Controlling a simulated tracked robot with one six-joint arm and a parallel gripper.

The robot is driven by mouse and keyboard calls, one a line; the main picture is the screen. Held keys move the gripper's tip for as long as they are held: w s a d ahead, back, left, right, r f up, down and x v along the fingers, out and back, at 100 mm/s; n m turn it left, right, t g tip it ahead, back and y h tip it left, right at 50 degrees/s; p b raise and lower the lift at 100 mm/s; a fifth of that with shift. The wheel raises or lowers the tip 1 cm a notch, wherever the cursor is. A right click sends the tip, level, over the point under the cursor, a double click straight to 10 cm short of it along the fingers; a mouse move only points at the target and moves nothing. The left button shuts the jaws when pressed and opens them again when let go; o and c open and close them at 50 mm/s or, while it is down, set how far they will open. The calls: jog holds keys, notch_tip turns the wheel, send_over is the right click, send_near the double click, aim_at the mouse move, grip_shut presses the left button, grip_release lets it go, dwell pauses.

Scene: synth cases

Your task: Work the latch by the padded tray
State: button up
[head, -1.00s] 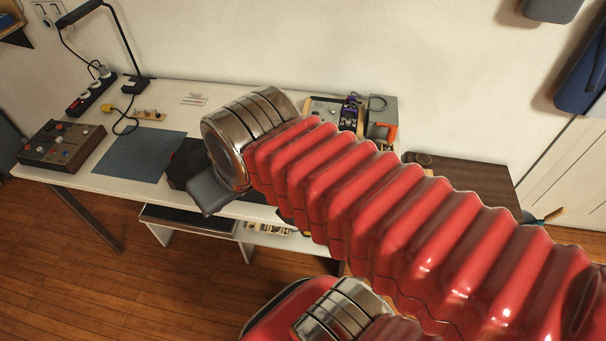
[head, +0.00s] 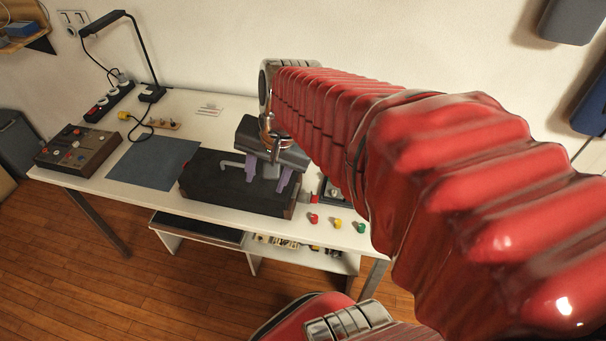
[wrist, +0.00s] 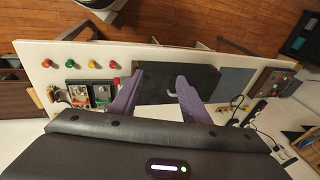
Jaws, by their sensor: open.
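A black padded tray (head: 225,188) lies on the white workbench; it also shows in the wrist view (wrist: 165,88). My gripper (head: 268,178) is over the tray's right part in the head view. Its two purple fingers are apart with nothing between them, and I cannot tell their exact height above the tray. Beside the tray in the wrist view are small panels with metal fittings (wrist: 102,93). One may carry the latch, but the details are too small to tell. In the head view my arm hides most of that area.
Red, yellow (head: 337,223) and green knobs line the bench's front edge. Left of the tray lie a blue-grey mat (head: 155,165) and a control box (head: 78,147). A lamp (head: 150,60) and power strip (head: 110,101) stand at the back left.

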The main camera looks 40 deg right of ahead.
jog(key=w+d+f+m+y, duration=0.15)
jog(key=d+f+m, duration=0.35)
jog(key=d+m, duration=0.5)
jog(key=m, duration=0.8)
send_over(315, 198)
jog(key=s+d, duration=0.4)
jog(key=s, duration=0.1)
notch_tip(315, 198, down, 7)
jog(key=shift+s+f+y, duration=0.1)
jog(key=shift+s+y, duration=0.05)
jog(key=shift+y, duration=0.3)
jog(key=shift+f, duration=0.1)
jog(key=x, duration=1.3)
jog(key=shift+a+f, duration=0.1)
jog(key=shift+f, duration=0.15)
jog(key=shift+c, duration=0.4)
